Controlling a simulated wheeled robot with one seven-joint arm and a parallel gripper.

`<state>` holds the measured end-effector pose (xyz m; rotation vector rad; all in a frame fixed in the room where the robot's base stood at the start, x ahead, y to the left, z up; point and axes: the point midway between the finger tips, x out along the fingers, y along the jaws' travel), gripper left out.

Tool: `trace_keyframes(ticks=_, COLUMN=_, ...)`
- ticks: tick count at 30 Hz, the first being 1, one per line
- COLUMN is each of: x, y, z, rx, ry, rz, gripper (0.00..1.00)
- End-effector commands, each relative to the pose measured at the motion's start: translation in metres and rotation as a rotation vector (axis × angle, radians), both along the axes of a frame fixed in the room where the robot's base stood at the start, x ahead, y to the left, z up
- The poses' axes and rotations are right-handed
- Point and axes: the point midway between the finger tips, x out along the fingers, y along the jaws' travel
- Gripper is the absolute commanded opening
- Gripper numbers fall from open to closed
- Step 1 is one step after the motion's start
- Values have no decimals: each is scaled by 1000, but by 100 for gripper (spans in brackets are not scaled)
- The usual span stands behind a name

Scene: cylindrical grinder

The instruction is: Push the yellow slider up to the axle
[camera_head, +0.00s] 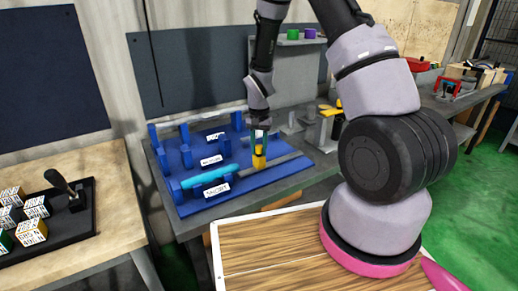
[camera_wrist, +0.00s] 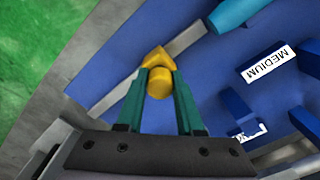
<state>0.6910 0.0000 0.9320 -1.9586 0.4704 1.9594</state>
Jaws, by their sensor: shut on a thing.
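The yellow slider (camera_head: 259,158) stands on the grey rail (camera_head: 287,169) of the blue fixture. It also shows in the wrist view (camera_wrist: 159,82), between the green fingertips. My gripper (camera_head: 258,140) points down from above and is shut on the slider's upper part. The cyan axle (camera_head: 209,175) lies in the front row of the blue fixture, to the left of the slider. A gap shows between the slider and the axle's near end. In the wrist view the axle (camera_wrist: 236,12) is at the top, cut off by the frame edge.
The blue fixture (camera_head: 247,187) has upright holders and white labels, one reading MEDIUM (camera_wrist: 268,63). A grey stand with a yellow part (camera_head: 328,112) is to the right. A wooden table (camera_head: 75,265) with a black tray of cubes is at left.

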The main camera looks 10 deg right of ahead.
Motion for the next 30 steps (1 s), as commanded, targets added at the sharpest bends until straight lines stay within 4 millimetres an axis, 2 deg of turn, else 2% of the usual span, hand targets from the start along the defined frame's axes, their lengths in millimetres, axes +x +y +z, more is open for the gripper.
trace_keyframes(ticks=17, x=-1, y=3, z=1, rx=0, ry=-1, rz=1, gripper=0)
trace_keyframes(ticks=24, x=-14, y=47, z=1, rx=0, ry=-1, rz=8, gripper=0)
trace_keyframes(ticks=30, x=-22, y=70, z=1, rx=1, ry=-3, rz=2, gripper=0)
